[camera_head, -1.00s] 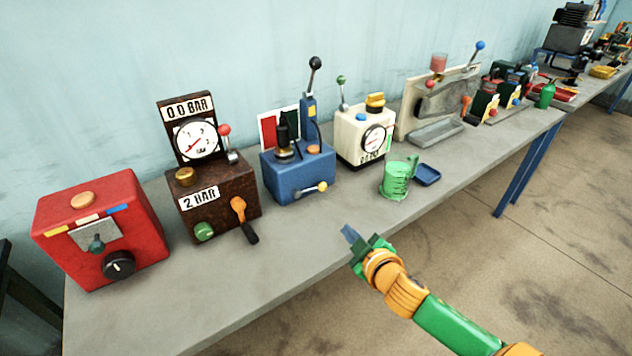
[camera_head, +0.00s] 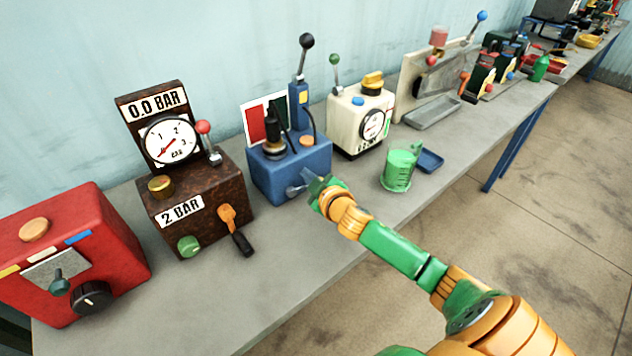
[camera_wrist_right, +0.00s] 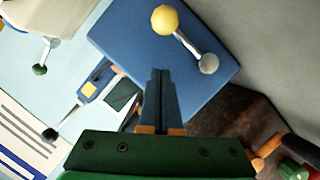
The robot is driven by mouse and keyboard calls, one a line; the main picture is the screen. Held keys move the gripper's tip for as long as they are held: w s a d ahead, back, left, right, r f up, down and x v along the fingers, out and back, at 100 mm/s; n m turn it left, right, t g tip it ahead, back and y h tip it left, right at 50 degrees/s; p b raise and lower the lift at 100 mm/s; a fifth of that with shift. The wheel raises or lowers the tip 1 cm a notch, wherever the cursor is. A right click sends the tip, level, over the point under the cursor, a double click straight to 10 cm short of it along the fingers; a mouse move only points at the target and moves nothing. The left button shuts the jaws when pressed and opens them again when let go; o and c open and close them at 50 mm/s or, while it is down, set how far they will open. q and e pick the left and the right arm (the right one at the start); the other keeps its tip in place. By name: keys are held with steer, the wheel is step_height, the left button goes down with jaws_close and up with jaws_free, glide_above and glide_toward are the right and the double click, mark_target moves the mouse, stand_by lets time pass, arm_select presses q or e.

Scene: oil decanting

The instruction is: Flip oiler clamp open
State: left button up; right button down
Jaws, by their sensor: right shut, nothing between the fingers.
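The blue unit (camera_head: 285,172) stands on the bench. On its front is a clamp lever (camera_head: 294,191) with a grey pivot and a yellow ball. In the head view the ball end is hidden behind my right gripper (camera_head: 313,181). In the right wrist view the lever shows whole, with its yellow ball (camera_wrist_right: 165,19) and grey pivot (camera_wrist_right: 208,63). My right gripper (camera_wrist_right: 160,74) is shut and empty, its tips close in front of the blue face beside the lever. Contact cannot be told. My left gripper is not in view.
A cream gauge unit (camera_head: 357,117) and a green mug (camera_head: 399,170) stand to the right. Bare bench (camera_head: 280,270) lies in front.

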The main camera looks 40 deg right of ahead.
steer(key=shift+s+d+f, duration=0.2)
steer(key=shift+d+f, duration=0.35)
steer(key=shift+f, duration=0.25)
steer(key=shift+s+d+f, duration=0.25)
steer(key=shift+d+f, duration=0.15)
steer(key=shift+d, duration=0.1)
steer(key=shift+w, duration=0.1)
steer(key=shift+d+f+b, duration=0.3)
steer(key=shift+f+b, duration=0.3)
steer(key=shift+f, duration=0.1)
steer(key=shift+r, duration=0.1)
